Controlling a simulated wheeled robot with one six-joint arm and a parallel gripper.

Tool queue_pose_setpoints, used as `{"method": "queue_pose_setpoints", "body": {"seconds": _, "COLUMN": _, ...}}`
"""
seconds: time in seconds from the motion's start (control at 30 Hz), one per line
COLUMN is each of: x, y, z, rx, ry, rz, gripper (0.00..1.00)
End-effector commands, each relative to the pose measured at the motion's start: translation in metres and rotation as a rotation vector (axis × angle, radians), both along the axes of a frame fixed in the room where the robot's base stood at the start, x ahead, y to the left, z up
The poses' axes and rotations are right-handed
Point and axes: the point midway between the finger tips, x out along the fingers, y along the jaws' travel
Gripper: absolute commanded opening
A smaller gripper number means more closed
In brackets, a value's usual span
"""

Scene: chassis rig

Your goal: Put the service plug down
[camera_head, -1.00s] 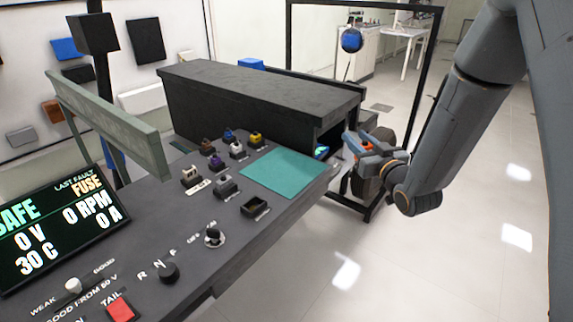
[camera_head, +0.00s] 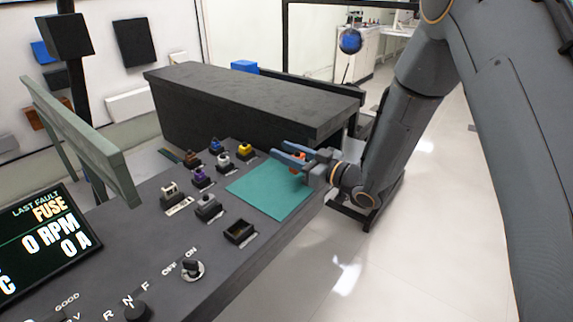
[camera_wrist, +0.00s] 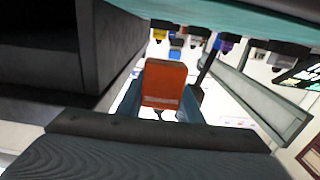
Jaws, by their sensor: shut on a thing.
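My gripper (camera_head: 288,153) is shut on the orange service plug (camera_head: 298,157), mostly hidden between the blue fingers in the head view. In the wrist view the plug shows as an orange block (camera_wrist: 164,83) between the fingers. My gripper is at the far right corner of the teal mat (camera_head: 262,194), seemingly above it; the exact height is hard to tell. The mat is bare. In the wrist view the mat's edge (camera_wrist: 225,18) runs along the top, apart from the plug.
Several coloured plugs, including a yellow one (camera_head: 245,149), stand in holders left of the mat. An open, empty-looking dark holder (camera_head: 240,231) sits in front of it. A long black box (camera_head: 250,98) rises behind the mat. A rotary switch (camera_head: 193,269) is nearer.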

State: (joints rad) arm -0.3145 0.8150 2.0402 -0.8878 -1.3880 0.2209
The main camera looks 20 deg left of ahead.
Motion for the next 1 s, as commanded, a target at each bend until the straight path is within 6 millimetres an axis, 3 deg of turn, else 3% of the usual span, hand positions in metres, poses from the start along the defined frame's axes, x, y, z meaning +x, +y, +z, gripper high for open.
{"method": "queue_pose_setpoints", "body": {"seconds": 0.3, "x": 0.001, "y": -0.002, "z": -0.038, "rx": -0.001, "ry": 0.001, "rz": -0.004, "gripper": 0.10}}
{"method": "queue_pose_setpoints", "body": {"seconds": 0.77, "x": 0.001, "y": -0.002, "z": -0.045, "rx": -0.001, "ry": 0.000, "rz": -0.004, "gripper": 0.10}}
{"method": "queue_pose_setpoints", "body": {"seconds": 0.8, "x": 0.001, "y": -0.002, "z": -0.044, "rx": -0.001, "ry": 0.000, "rz": -0.004, "gripper": 0.37}}
{"method": "queue_pose_setpoints", "body": {"seconds": 0.9, "x": 0.001, "y": -0.002, "z": -0.044, "rx": -0.001, "ry": 0.000, "rz": -0.004, "gripper": 0.51}}
{"method": "queue_pose_setpoints", "body": {"seconds": 1.0, "x": 0.001, "y": -0.002, "z": -0.044, "rx": -0.001, "ry": 0.000, "rz": -0.004, "gripper": 0.51}}
